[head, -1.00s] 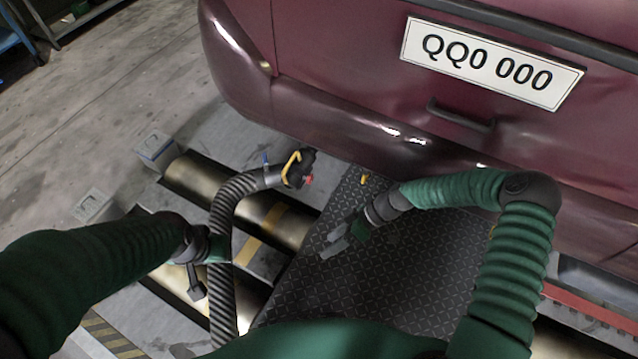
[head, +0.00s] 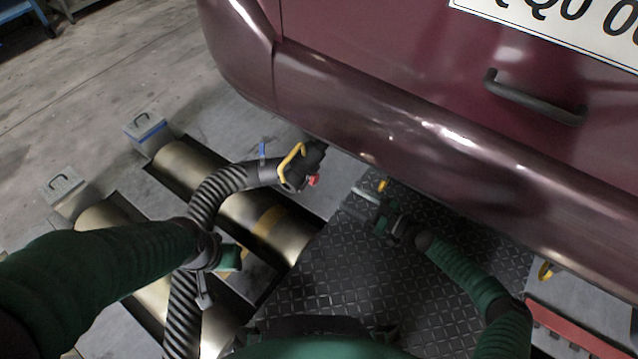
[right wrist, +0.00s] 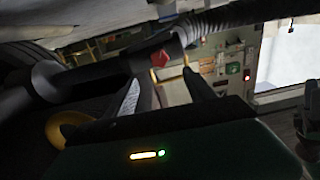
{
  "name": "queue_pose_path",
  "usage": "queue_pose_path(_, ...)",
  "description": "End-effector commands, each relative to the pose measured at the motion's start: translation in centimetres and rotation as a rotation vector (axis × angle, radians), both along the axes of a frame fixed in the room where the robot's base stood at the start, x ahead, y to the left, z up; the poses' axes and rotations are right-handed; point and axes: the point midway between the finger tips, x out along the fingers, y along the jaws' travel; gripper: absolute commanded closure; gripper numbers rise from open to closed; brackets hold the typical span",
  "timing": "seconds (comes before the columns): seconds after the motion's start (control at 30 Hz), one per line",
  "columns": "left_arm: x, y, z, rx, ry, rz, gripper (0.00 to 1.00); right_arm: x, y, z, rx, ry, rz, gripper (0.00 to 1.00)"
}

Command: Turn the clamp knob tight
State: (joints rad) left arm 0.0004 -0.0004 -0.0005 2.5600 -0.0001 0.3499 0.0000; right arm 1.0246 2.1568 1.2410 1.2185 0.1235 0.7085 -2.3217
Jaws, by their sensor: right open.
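The red clamp knob (head: 313,180) is on the dark nozzle (head: 297,168) at the end of a ribbed hose (head: 215,188), beside a yellow handle (head: 291,160), near the van's bumper. The right wrist view shows the red knob (right wrist: 160,60) just beyond the fingers. My right gripper (head: 368,204) is open and empty, right of the knob and apart from it, over the tread plate. Its fingers show in the right wrist view (right wrist: 167,92). My left gripper (head: 214,272) is at the hose's lower part; whether its jaws are closed around it is unclear.
The maroon van's bumper (head: 400,130) hangs over the back and right. Metal rollers (head: 185,170) lie in the floor at left, with grey blocks (head: 146,131) at their ends. A black tread plate (head: 335,275) lies between. A small yellow part (head: 382,185) shows beside the right gripper.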

Motion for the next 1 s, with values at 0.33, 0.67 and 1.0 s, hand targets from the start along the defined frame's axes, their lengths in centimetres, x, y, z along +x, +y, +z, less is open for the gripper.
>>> queue_pose_path(0.33,0.0,-0.1,-5.7,0.0,0.001,-0.001,0.64,5.1,7.7,-1.0,-0.003,-0.001,0.005,0.37)
queue_pose_path(0.67,0.0,-0.1,-7.3,0.0,0.001,-0.001,0.64,7.2,10.7,-0.2,0.0,0.001,0.001,0.37)
queue_pose_path(1.0,0.0,-0.1,-7.2,0.0,0.0,-0.001,0.64,7.2,10.7,-0.1,0.0,0.001,0.001,0.55)
